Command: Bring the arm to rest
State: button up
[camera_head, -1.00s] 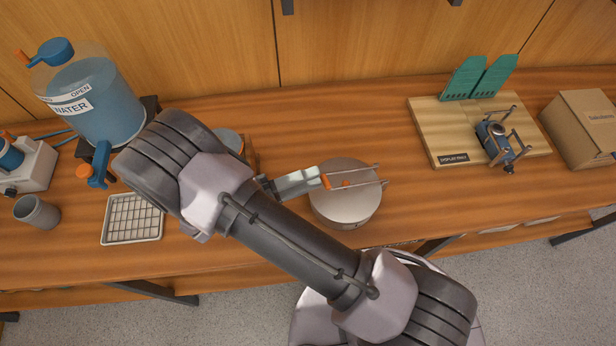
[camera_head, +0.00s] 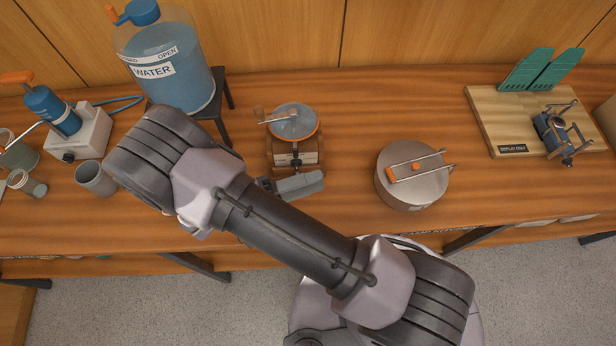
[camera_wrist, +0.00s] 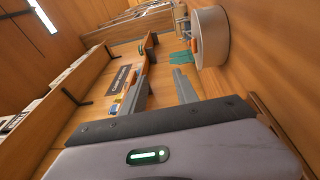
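My gripper (camera_head: 312,184) shows in the head view beyond my arm's forearm, over the wooden counter (camera_head: 345,130); its fingers cannot be told apart there. In the wrist view the two grey fingers of my gripper (camera_wrist: 160,86) stand apart with nothing between them, so it is open and empty. My arm is folded across the lower middle of the head view and hides part of the counter.
A round lidded pot (camera_head: 410,192) stands right of my gripper. A wooden-bodied device with a blue-topped lid (camera_head: 293,122) stands just behind it. A water tank (camera_head: 165,75), grey cup (camera_head: 95,178) and pump (camera_head: 80,135) are left. A display board (camera_head: 492,105) is right.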

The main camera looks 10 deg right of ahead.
jog(key=shift+d, duration=0.2)
jog(key=shift+r, duration=0.1)
dwell(0.4)
jog(key=s+d+r+m+t+y+b, duration=0.1)
jog(key=s+d+r+m+y+b, duration=0.1)
jog(key=y, duration=0.8)
jog(key=s+d+r+m+t+y+b, duration=0.1)
jog(key=s+d+r+m+y+b, duration=0.1)
jog(key=r+y+b, duration=0.5)
jog(key=d+m+y+b, duration=0.1)
jog(key=m+y+b, duration=0.1)
jog(key=y, duration=0.1)
jog(key=shift+s+r+y, duration=0.2)
jog(key=shift+s+y, duration=0.1)
jog(key=shift+s, duration=0.05)
jog(key=shift+d, duration=0.1)
